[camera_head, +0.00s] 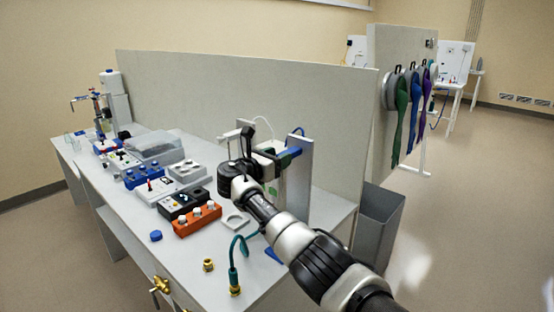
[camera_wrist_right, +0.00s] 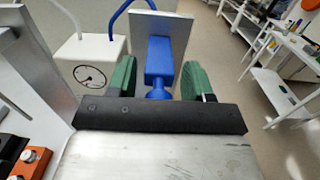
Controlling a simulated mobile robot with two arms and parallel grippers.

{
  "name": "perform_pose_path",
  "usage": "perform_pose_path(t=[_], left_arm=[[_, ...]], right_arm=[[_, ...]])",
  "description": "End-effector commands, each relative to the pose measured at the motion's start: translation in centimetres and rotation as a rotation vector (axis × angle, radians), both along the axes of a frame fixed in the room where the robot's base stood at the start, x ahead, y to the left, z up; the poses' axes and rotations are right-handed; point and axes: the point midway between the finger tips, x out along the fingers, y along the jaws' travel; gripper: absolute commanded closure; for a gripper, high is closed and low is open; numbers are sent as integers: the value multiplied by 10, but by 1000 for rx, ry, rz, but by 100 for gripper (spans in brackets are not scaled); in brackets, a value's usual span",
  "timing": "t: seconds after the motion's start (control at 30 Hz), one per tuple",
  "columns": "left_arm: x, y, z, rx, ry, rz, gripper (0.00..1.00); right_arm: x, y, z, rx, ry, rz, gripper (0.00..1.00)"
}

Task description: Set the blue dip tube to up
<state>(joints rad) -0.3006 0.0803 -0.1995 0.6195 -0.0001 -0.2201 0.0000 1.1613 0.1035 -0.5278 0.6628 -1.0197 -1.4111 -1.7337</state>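The blue dip tube part (camera_wrist_right: 158,62) is a blue block with a narrower round neck, in front of a grey upright plate (camera_wrist_right: 168,28) in the right wrist view. My right gripper (camera_wrist_right: 158,80) has its two green fingers on either side of the blue block. Gaps show between the fingers and the block, so it is open around it and not visibly touching. In the head view my right gripper (camera_head: 284,158) is at the grey upright plates, and the arm hides much of the blue part. My left gripper is not in view.
A white box with a round gauge (camera_wrist_right: 90,75) stands left of the blue part. On the bench are an orange block (camera_head: 197,218), a blue cap (camera_head: 155,236), a brass fitting (camera_head: 208,264) and a teal hose (camera_head: 233,262). A grey bin (camera_head: 378,225) stands beyond the bench's right end.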

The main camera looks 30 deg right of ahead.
Motion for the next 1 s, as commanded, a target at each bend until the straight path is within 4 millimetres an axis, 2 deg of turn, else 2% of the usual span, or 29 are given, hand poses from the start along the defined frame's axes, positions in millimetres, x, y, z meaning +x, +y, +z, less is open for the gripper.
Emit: perform_pose_path(t=[0.27, 0.7, 0.83, 1.0], left_arm=[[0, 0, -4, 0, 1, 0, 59], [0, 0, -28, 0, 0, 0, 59], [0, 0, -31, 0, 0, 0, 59], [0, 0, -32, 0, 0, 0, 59]], right_arm=[[-3, 9, -4, 2, 1, 2, 49], [-34, 83, -4, 3, -1, 2, 49], [-40, 96, -3, 1, 0, 1, 49], [-42, 100, -1, 0, 0, 0, 49]])
